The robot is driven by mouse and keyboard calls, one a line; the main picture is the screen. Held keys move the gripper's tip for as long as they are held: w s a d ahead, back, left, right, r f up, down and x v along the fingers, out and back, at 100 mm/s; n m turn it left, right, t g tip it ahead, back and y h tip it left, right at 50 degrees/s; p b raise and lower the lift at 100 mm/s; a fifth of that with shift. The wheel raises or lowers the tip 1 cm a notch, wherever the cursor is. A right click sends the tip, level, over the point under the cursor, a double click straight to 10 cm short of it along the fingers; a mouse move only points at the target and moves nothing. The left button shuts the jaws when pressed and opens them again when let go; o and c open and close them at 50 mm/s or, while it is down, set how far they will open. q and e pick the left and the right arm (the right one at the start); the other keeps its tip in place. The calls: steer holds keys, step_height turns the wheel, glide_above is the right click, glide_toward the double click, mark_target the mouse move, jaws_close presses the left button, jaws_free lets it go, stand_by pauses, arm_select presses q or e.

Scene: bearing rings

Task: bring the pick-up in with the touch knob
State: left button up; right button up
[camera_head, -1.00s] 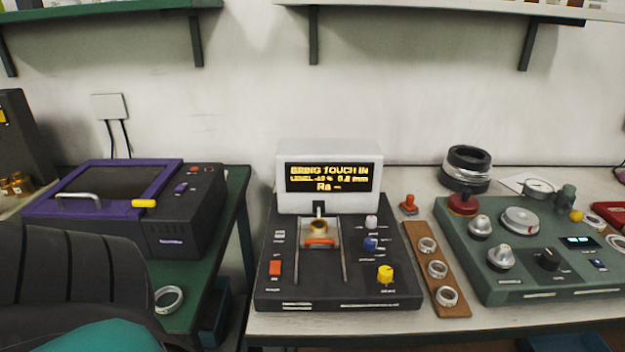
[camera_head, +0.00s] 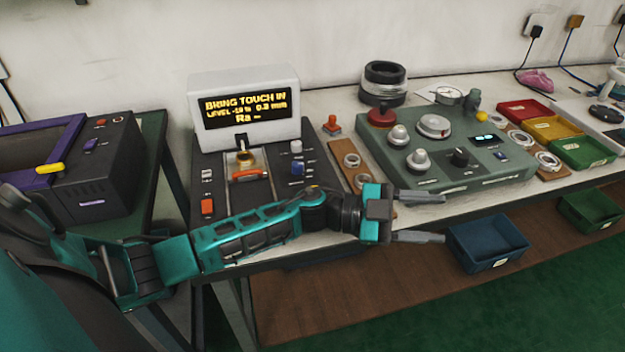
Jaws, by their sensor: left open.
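The dark measuring unit (camera_head: 215,170) stands on the bench with a white display box (camera_head: 245,83) at its back. Its screen (camera_head: 246,106) reads "BRING TOUCH IN", a level line and "Ra –". A ring sits in the unit's middle by an orange bar (camera_head: 250,175). A silver knob (camera_head: 297,146) and a blue knob (camera_head: 297,167) are on its right side; their labels are too small to read. My left gripper (camera_head: 428,217) is open and empty, right of the unit near the bench's front edge, fingers pointing right. My right gripper is out of view.
Red, yellow and green trays are farther right. A blue bin (camera_head: 488,243) sits below the bench front.

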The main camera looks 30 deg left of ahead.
arm_select(q)
steer(key=w+a+m+g+y, duration=0.1)
steer(key=a+m+g+y, duration=0.15)
steer(key=m+g, duration=0.2)
steer(key=n+g+y, duration=0.4)
steer(key=y, duration=0.7)
glide_toward(313, 188)
steer(key=x, duration=0.8)
steer(key=shift+d+f, duration=0.3)
steer(key=shift+d, duration=0.05)
steer(key=shift+c, duration=0.3)
jaws_close()
